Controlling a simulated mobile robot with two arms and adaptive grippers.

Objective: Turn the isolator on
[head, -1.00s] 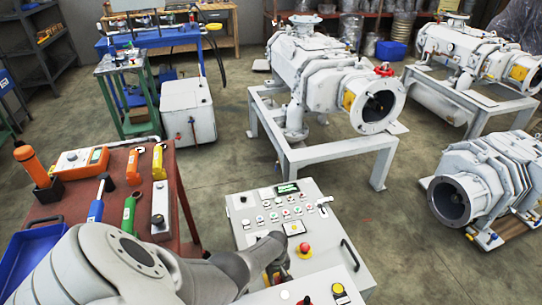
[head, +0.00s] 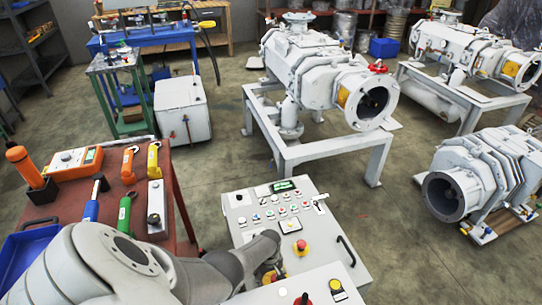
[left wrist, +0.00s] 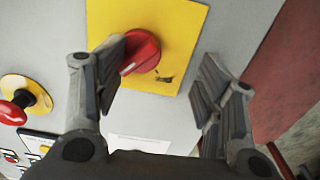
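The isolator is a red rotary knob (left wrist: 143,50) on a yellow square plate (left wrist: 187,28), on a grey panel face in the left wrist view. My left gripper (left wrist: 160,64) is open in front of it. I cannot tell whether a finger touches the knob. In the head view my left gripper (head: 269,272) is at the grey control panel (head: 250,238), largely hidden by my arm, with bits of red and yellow beside it. My right gripper is not in view.
A red emergency button (left wrist: 12,112) on a yellow disc lies left of the isolator. The panel top has several small buttons and another red button (head: 301,246). A red tool table (head: 170,180) stands left. White pumps (head: 315,70) stand behind on open floor.

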